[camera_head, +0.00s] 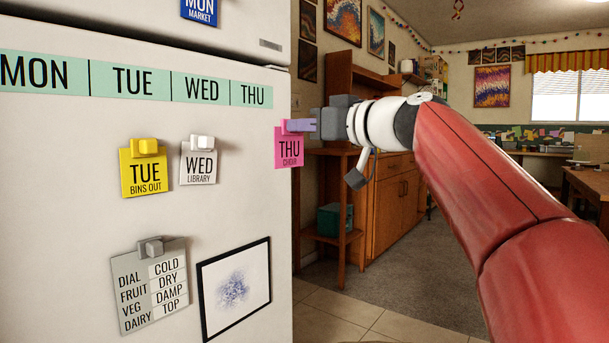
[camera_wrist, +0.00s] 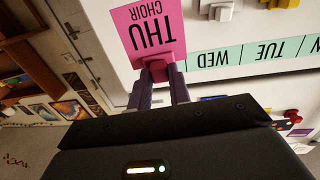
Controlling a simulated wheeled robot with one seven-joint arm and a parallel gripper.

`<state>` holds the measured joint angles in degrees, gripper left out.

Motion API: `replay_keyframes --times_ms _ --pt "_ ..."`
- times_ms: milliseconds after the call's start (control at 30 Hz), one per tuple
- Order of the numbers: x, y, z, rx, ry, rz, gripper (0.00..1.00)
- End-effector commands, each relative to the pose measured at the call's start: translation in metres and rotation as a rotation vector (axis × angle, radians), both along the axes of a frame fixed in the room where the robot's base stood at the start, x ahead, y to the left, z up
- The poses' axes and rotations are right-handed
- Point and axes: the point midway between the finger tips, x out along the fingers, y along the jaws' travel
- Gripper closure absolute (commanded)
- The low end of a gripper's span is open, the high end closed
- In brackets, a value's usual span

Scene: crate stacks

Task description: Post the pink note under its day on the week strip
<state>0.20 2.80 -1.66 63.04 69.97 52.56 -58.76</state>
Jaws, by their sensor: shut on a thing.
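In the wrist view my gripper (camera_wrist: 160,76) is shut on that clip, and the pink note (camera_wrist: 150,32) appears upside down. The green week strip (camera_head: 140,83) runs along the fridge door, showing MON, TUE, WED and THU. In the head view the note is lower than the THU cell and right of it, over the door's right edge. I cannot tell whether it touches the door. In the wrist view the strip (camera_wrist: 234,56) shows beside the note, with its THU end hidden.
On the fridge door (camera_head: 70,220) are a yellow TUE note (camera_head: 145,178), a white WED note (camera_head: 198,166), a grey fridge chart (camera_head: 150,290) and a framed drawing (camera_head: 235,288). A blue MON note (camera_head: 199,10) is above. The door under THU is bare.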

Motion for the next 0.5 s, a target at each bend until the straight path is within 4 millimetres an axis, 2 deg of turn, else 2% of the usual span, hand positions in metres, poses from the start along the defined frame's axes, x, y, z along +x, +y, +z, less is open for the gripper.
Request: replay_keyframes --times_ms 33,100,333,500 --pt "0.01 0.001 -0.018 0.001 -0.002 0.03 0.94" --pt "0.019 0.002 -0.026 -0.001 -0.003 0.065 0.94" --pt "0.03 0.005 -0.03 -0.002 -0.004 0.101 0.94" --pt "0.038 0.015 -0.028 -0.001 -0.002 0.102 0.94"
